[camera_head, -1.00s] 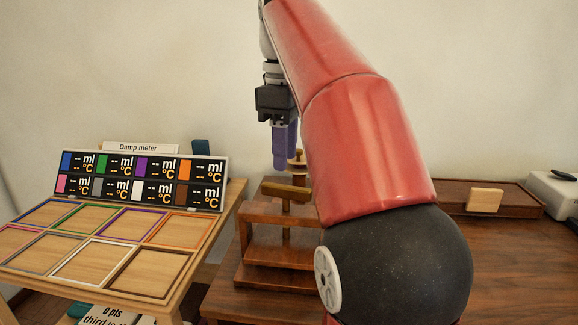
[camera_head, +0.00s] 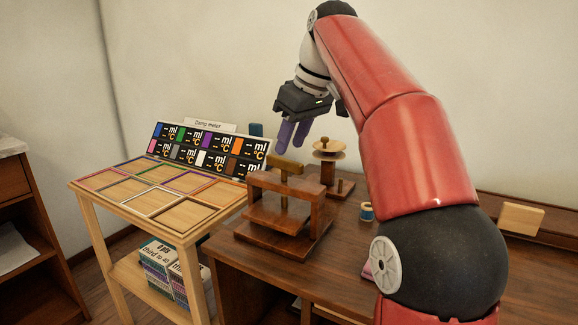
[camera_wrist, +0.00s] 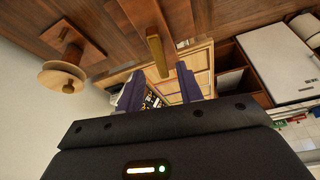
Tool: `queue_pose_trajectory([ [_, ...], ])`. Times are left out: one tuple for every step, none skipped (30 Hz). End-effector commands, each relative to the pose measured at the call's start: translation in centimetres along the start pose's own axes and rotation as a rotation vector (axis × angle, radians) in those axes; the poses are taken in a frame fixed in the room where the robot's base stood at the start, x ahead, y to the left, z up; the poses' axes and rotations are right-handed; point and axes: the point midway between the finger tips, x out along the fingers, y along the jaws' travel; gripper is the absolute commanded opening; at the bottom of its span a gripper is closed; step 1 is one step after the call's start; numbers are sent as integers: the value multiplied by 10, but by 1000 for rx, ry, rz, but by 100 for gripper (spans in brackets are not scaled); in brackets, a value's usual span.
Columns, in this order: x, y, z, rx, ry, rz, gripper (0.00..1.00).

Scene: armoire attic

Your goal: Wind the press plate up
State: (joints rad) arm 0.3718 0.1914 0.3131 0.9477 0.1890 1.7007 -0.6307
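The wooden press (camera_head: 315,203) stands on the brown desk. A brass-coloured bar handle (camera_head: 286,166) sits on its screw above the top beam. The press plate (camera_head: 275,217) appears as a flat wooden board low between the posts; its exact height above the base is unclear. My gripper (camera_head: 290,149) is tilted, with its purple fingers just above the handle. In the wrist view my gripper (camera_wrist: 160,88) has its fingers apart with nothing held between them. There the brass bar handle (camera_wrist: 157,52) shows ahead, in line with the gap; contact is not visible.
A wooden spool stand (camera_head: 327,150) is close behind the press on the right. A blue thread spool (camera_head: 367,211) lies to the right. The Damp meter board (camera_head: 208,150) and a tray table (camera_head: 180,212) with coloured frames are to the left.

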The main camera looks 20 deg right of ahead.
Motion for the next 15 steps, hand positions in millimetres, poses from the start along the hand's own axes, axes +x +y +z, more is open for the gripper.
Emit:
queue_pose_trajectory([
  [13,0,2,0,-2,-1,36],
  [18,0,2,0,-2,-1,36],
  [24,0,2,0,-2,-1,36],
  [29,0,2,0,-2,-1,36],
  [33,0,2,0,-2,-1,36],
  [38,0,2,0,-2,-1,36],
  [42,0,1,0,-2,-1,36],
  [45,0,1,-1,-1,-1,36],
  [49,0,1,-1,-1,0,36],
  [51,0,1,-1,-1,0,36],
  [53,0,1,-1,-1,0,36],
  [54,0,1,-1,-1,0,36],
  [55,0,1,-1,-1,0,36],
  [56,0,1,-1,-1,0,36],
  [56,0,0,-1,0,1,36],
])
